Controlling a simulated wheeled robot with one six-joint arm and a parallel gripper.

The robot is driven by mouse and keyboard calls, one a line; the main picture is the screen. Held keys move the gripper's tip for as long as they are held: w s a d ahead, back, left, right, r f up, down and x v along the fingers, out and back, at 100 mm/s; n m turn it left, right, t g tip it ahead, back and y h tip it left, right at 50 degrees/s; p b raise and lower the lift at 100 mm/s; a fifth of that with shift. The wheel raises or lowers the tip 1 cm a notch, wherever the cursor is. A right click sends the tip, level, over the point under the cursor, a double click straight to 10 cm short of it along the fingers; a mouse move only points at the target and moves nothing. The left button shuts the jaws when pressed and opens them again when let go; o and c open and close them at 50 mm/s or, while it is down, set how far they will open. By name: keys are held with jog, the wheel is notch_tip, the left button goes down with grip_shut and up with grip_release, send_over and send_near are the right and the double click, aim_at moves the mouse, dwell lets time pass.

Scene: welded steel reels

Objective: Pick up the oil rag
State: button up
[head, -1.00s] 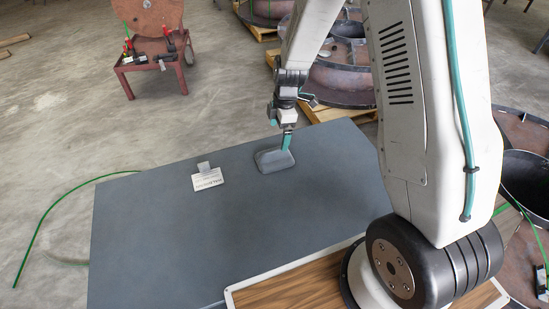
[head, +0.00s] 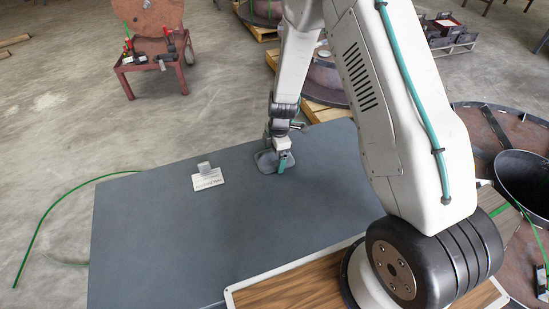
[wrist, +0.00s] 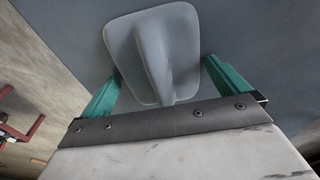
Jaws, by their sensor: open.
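The oil rag, a grey, rounded flat piece with a raised ridge along its middle, lies on the blue-grey table top (head: 160,225). It shows in the head view (head: 264,162), partly hidden by my gripper (head: 279,163). In the wrist view the rag (wrist: 130,38) lies ahead of my gripper (wrist: 164,68). The two teal fingers are apart, one on either side of the ridge, with nothing held. The near end of the ridge reaches down between them. I cannot tell whether the fingers touch the rag.
A white printed card (head: 208,180) with a small grey block (head: 204,167) stands left of the rag. A wood-grain board (head: 290,287) lies at the table's near edge. The table's left part is clear. Steel reels (head: 325,82) stand on pallets behind.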

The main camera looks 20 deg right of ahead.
jog(key=shift+c, duration=0.3)
jog(key=c, duration=0.6)
jog(key=shift+c, duration=0.3)
jog(key=shift+r, duration=0.15)
jog(key=shift+r, duration=0.3)
jog(key=r, duration=0.3)
jog(key=shift+d, duration=0.2)
jog(key=w+d, duration=0.1)
jog(key=d, duration=0.4)
jog(key=w+d, duration=0.2)
jog(key=d, duration=0.3)
jog(key=w+d+r, duration=0.1)
jog(key=d, duration=0.4)
jog(key=shift+w, duration=0.15)
jog(key=shift+o, duration=0.5)
